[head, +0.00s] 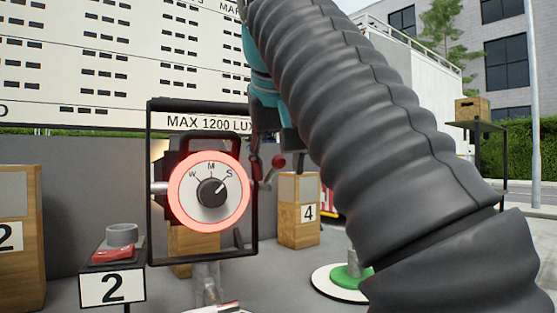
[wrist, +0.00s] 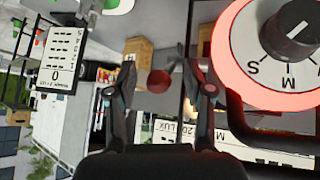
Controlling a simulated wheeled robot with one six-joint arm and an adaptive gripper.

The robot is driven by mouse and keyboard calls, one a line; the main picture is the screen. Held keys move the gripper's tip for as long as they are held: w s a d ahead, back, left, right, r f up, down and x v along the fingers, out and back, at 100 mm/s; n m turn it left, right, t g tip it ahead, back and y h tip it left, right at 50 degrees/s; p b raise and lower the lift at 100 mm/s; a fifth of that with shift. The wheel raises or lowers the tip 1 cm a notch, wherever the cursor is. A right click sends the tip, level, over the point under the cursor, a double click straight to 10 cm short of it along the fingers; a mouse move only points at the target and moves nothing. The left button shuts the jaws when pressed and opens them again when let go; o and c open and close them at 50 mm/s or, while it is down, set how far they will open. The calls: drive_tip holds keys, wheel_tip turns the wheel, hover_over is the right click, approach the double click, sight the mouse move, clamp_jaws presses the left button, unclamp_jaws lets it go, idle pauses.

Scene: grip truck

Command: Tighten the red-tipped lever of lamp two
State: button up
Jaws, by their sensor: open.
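The lamp (head: 210,192) has a dial face with a glowing red ring, marked W, M and S, inside a black frame (head: 152,215). Its dark knob (head: 211,191) points toward S. The red-tipped lever (head: 279,160) sticks out at the right of the frame. My gripper (head: 266,158) is by the lever, partly hidden by the frame and arm. In the wrist view my gripper (wrist: 160,76) is open, with the red tip (wrist: 158,82) showing between its two fingers; I cannot tell whether either touches it. The dial (wrist: 285,45) is at upper right there.
A stand with a "2" plate (head: 112,288) holds a grey and red part (head: 118,238) at lower left. A wooden post marked 4 (head: 298,225) stands behind. A green disc (head: 352,277) on a white base lies at right. A white lettered panel (head: 100,65) fills the back.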

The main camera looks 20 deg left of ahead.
drive_tip(key=shift+s+r, duration=0.25)
drive_tip(key=shift+s+d+r, duration=0.15)
drive_tip(key=shift+s+d, duration=0.05)
drive_tip(key=shift+s, duration=0.35)
drive_tip(key=s+d, duration=0.3)
drive_tip(key=s, duration=0.7)
drive_tip(key=shift+s, duration=0.3)
drive_tip(key=w+d+f+m+g+h, duration=0.1)
drive_tip(key=w+d+f, duration=0.2)
drive_tip(key=d+f, duration=0.55)
drive_tip(key=w+d+f+h, duration=0.1)
drive_tip(key=w+d+f, duration=0.4)
drive_tip(key=f, duration=0.6)
drive_tip(key=s+d+f+m, duration=0.2)
drive_tip(key=s+d+f, duration=0.2)
drive_tip(key=f, duration=0.9)
drive_tip(key=s+d+f+m+g, duration=0.1)
drive_tip(key=s+d+f+m, duration=0.1)
drive_tip(key=s+d+f, duration=0.3)
drive_tip(key=d+f, duration=0.4)
drive_tip(key=f, duration=0.3)
drive_tip(key=shift+d+f+m, duration=0.15)
drive_tip(key=shift+f+m, duration=0.15)
drive_tip(key=shift+f, duration=0.1)
